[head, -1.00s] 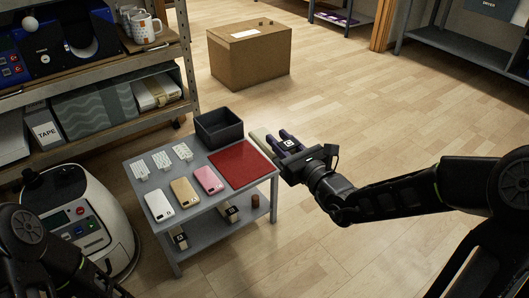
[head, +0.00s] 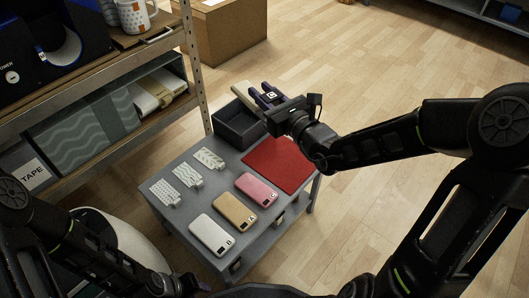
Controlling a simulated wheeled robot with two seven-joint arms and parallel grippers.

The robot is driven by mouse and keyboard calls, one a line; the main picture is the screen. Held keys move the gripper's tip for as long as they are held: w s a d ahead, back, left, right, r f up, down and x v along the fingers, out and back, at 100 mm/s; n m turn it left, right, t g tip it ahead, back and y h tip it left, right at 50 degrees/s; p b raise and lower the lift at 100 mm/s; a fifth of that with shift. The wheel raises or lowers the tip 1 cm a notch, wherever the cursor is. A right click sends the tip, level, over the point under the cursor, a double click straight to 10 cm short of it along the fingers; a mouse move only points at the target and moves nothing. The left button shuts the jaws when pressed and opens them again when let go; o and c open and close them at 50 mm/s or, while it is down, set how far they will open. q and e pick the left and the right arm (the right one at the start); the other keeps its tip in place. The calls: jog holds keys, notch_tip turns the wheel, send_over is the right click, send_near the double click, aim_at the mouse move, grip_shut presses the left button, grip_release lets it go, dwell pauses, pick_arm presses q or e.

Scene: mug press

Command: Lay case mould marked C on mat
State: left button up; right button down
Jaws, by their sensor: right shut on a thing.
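My right gripper (head: 262,98) is shut on a cream, slim thing (head: 243,92), seen nearly edge-on; any mark on it is unreadable. It is held in the air and appears in front of the dark bin's far right edge, up-left of the red mat (head: 270,170). The mat lies bare on the grey table. A white case mould (head: 208,232), a tan one (head: 234,211) and a pink one (head: 256,187) lie in a row on the table, each with a small mark too small to read surely. My left arm shows at lower left; its gripper's jaws cannot be made out.
The dark open bin (head: 238,128) stands at the table's back corner. Three pale patterned pieces (head: 187,175) lie left of the mat. A metal shelf (head: 150,65) with mugs and boxes stands at left. A cardboard box (head: 225,30) is on the floor behind. Floor at right is clear.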

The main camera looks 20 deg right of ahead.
jog(key=shift+w+a, duration=0.15)
jog(key=shift+w+d+f, duration=0.1)
jog(key=shift+w+d, duration=0.05)
jog(key=shift+d, duration=0.05)
jog(key=d+f+n+y, duration=0.1)
jog(key=d+f, duration=0.3)
jog(key=f, duration=0.4)
jog(key=w+d+f+n+g+y, duration=0.1)
jog(key=d+f, duration=0.3)
jog(key=f, duration=0.4)
jog(key=shift+n+g+y, duration=0.3)
jog(key=shift+n+y, duration=0.1)
jog(key=shift+y, duration=0.5)
jog(key=shift+f, duration=0.15)
notch_tip(320, 180, down, 6)
jog(key=shift+f+b, duration=0.1)
jog(key=shift+b, duration=1.05)
